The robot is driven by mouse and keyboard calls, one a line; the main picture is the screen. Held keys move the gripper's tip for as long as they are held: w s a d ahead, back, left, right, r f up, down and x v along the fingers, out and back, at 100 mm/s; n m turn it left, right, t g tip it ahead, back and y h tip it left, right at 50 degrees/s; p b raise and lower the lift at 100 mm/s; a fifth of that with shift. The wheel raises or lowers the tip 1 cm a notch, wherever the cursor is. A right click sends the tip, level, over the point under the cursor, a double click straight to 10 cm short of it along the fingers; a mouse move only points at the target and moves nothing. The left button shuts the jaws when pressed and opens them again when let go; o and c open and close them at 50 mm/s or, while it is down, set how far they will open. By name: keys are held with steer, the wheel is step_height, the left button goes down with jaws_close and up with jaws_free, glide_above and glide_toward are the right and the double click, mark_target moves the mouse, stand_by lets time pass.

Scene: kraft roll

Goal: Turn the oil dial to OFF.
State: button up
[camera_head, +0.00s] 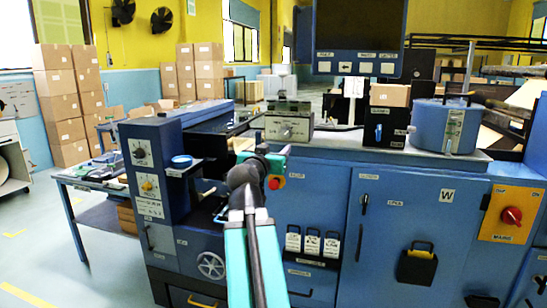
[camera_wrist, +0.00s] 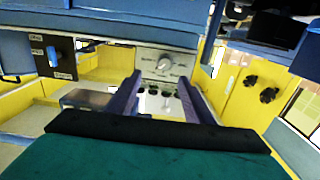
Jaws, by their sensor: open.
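A grey box (camera_head: 289,128) stands on the blue machine's top, with a round grey dial (camera_head: 287,131) on its front. The wrist view, which looks upside down, shows the dial (camera_wrist: 165,65) with small lettering on both sides, too blurred to read. I take it for the oil dial but cannot confirm that, nor read its setting. My gripper (camera_head: 279,155) is in front of and below the box. In the wrist view my gripper (camera_wrist: 160,80) is open, its two purple fingers apart with nothing between them. The dial appears just beyond the fingertips, seemingly untouched.
A left control column has a dark knob (camera_head: 139,153) and a yellow knob (camera_head: 147,187). A red button (camera_head: 275,183) sits close below my gripper. A monitor (camera_head: 358,35) hangs above right. A blue drum (camera_head: 445,127) and a red switch (camera_head: 511,216) are at right.

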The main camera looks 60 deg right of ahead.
steer(key=shift+b+v, duration=0.95)
steer(key=shift+s+a+b, duration=0.1)
steer(key=shift+a+b, duration=0.05)
steer(key=shift+b, duration=0.3)
